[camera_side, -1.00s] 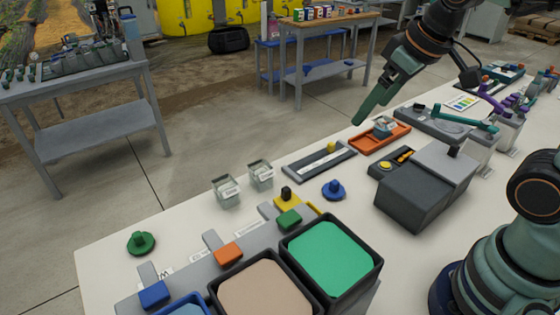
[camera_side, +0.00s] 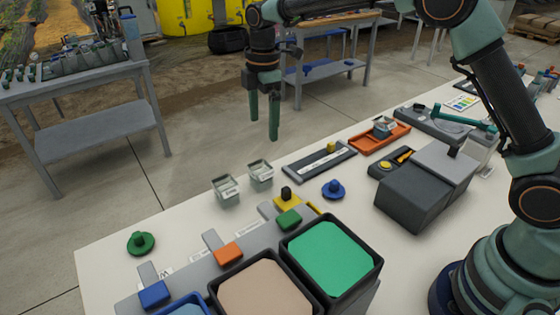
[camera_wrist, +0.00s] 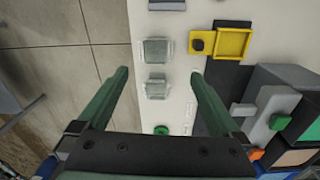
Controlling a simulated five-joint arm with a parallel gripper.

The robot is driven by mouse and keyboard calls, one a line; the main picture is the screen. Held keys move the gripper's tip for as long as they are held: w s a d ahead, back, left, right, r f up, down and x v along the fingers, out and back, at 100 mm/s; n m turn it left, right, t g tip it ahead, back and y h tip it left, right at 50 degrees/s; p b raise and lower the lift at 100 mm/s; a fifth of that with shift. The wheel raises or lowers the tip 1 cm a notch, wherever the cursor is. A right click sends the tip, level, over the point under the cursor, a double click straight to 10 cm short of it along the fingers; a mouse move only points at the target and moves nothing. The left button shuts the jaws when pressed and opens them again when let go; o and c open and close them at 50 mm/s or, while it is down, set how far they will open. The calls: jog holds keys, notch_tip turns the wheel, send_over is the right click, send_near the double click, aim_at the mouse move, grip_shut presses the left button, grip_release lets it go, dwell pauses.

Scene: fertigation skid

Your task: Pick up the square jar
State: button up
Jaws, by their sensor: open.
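Two clear jars with pale labels stand side by side on the white table near its far edge. In the side view, the left jar (camera_side: 227,190) and the right jar (camera_side: 260,174) both look square. In the wrist view, the left jar (camera_wrist: 156,87) is the nearer one and the right jar (camera_wrist: 156,50) lies just beyond it. My gripper (camera_side: 264,128) is open and empty, above the jars and apart from them, fingers pointing down. In the wrist view, its fingertips (camera_wrist: 160,75) flank the line of the jars with room on both sides.
A third small jar (camera_side: 382,126) sits in an orange tray (camera_side: 367,144). A grey tray (camera_side: 300,170), a blue knob (camera_side: 334,190) and a yellow holder (camera_side: 287,207) are right of the jars. A green knob (camera_side: 141,243) stands left; table around it is clear.

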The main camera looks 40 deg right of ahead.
jog(key=a+f+n, duration=0.1)
jog(key=f, duration=0.1)
send_near(260, 167)
notch_tip(260, 167, down, 3)
jog(key=s+a, duration=0.2)
jog(key=shift+d+f, duration=0.2)
jog(key=shift+f, duration=1)
jog(key=shift+d+f, duration=0.2)
jog(key=shift+f, duration=1)
jog(key=c, duration=1)
